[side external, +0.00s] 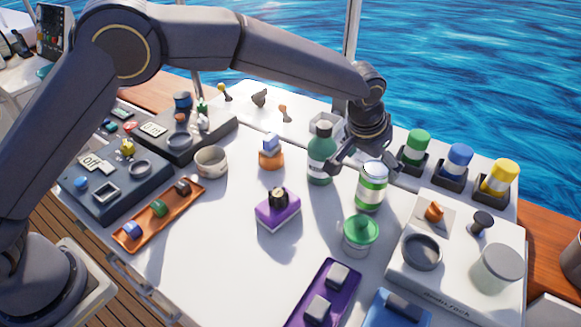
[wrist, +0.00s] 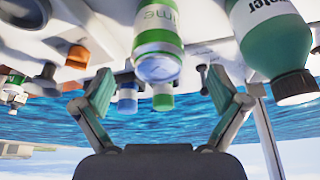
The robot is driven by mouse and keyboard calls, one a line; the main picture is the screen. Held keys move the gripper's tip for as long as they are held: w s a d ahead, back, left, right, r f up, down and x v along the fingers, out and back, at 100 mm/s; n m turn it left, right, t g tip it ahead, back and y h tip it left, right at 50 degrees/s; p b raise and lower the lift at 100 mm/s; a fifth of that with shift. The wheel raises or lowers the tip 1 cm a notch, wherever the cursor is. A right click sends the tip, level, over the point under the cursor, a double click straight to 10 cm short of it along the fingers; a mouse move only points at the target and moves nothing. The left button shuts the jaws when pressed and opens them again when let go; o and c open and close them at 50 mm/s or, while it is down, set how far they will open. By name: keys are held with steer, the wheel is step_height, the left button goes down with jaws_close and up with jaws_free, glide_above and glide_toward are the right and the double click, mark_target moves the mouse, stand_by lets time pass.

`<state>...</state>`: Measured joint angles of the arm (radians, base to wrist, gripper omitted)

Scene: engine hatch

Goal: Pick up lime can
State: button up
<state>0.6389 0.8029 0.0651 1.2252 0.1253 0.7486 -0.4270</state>
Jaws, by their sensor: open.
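The lime can (side external: 371,188), white with green bands and a silvery top, stands upright right of the table's middle. It also shows in the wrist view (wrist: 158,35), upside down, top end towards me, with partly readable lettering. My gripper (side external: 364,166) is open and empty, close to the can's upper part. In the wrist view the two fingers (wrist: 155,82) are spread wide, with the can's top between and just beyond them. I cannot tell whether either finger touches it.
A green water bottle (side external: 321,156) stands close left of the can; it is large in the wrist view (wrist: 272,38). A green-lidded cup (side external: 360,234) is in front. Green (side external: 417,146), blue (side external: 458,160) and yellow (side external: 501,178) cylinders stand behind right.

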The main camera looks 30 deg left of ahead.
mark_target(371, 187)
steer(key=x, duration=0.7)
steer(key=shift+s+d, duration=0.1)
steer(key=c, duration=1.5)
steer(key=shift+c, duration=0.4)
steer(key=shift+r, duration=0.2)
